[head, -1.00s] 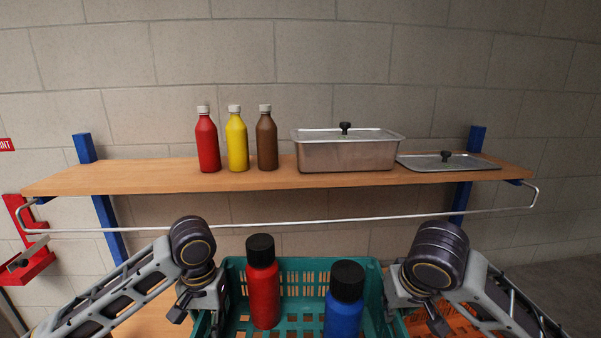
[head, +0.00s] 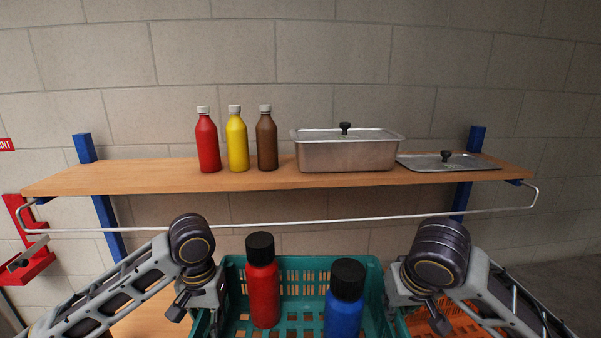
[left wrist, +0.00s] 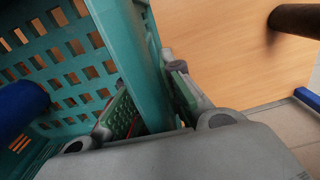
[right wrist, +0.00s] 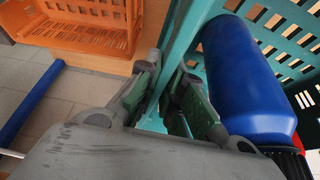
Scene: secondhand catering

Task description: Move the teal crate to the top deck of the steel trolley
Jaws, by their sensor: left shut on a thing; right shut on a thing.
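The teal crate (head: 302,266) is at the bottom middle of the head view, its near part cut off. It holds a red bottle (head: 263,290) and a blue bottle (head: 343,312), both upright with black caps. My left gripper (head: 207,300) is shut on the crate's left wall; in the left wrist view its fingers (left wrist: 150,108) straddle that wall. My right gripper (head: 398,292) is shut on the right wall, and its fingers (right wrist: 164,98) pinch it in the right wrist view. I cannot tell whether the crate is lifted. The steel trolley is not in view.
An orange crate (right wrist: 85,38) stands close to the right of the teal crate on a wooden surface (left wrist: 220,50). Ahead, a wall shelf (head: 240,182) bears red, yellow and brown bottles, a lidded steel pan (head: 345,156) and a loose lid (head: 440,163). A metal rail (head: 300,221) runs below it.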

